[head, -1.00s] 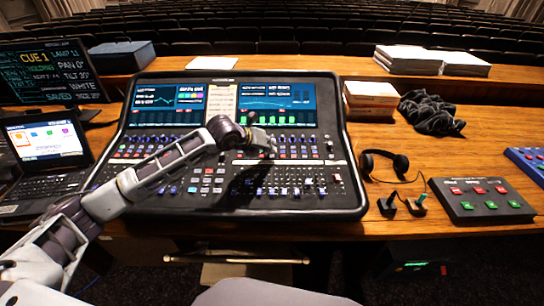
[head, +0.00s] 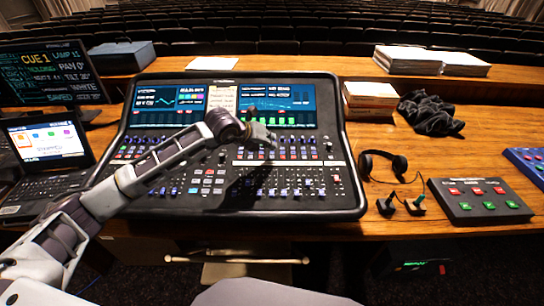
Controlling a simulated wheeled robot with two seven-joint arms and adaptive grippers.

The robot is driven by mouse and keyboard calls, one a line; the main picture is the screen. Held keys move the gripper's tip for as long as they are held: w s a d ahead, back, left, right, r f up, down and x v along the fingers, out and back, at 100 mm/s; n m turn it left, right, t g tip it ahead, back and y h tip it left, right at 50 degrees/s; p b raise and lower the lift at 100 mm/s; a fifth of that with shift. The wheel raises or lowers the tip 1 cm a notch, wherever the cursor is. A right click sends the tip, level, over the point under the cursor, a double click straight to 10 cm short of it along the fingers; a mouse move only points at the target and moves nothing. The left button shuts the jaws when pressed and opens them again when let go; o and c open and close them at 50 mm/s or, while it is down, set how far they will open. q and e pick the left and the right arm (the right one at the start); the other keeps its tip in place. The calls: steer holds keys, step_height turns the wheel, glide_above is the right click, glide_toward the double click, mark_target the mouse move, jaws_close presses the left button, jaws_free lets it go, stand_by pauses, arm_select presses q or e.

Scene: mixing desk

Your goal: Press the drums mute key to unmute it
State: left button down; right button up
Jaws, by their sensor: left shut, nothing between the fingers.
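The mixing desk (head: 345,185) stands in the middle of the table, with two screens along its top and rows of small keys, knobs and faders below. My left gripper (head: 268,143) is shut and empty, over the upper middle of the control rows, just below the right screen (head: 290,97). The gripper and forearm hide part of the desk. The key labels are too small to read, so I cannot tell which key is the drums mute key. Whether the fingertips touch the panel is not clear. My right gripper is not in view.
A laptop (head: 45,140) and a cue monitor (head: 50,75) stand at the left. Headphones (head: 385,163) and a small button box (head: 482,203) lie at the right. Paper stacks (head: 370,98) and a dark cloth (head: 432,115) are behind. Bare wood shows between them.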

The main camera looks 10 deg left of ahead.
arm_select(q)
steer(key=shift+s+r+p, duration=0.15)
steer(key=shift+r+p, duration=0.15)
steer(key=shift+r, duration=0.8)
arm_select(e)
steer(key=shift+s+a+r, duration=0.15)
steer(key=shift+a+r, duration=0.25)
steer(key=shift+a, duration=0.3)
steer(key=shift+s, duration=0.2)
arm_select(q)
steer(key=shift+f, duration=0.1)
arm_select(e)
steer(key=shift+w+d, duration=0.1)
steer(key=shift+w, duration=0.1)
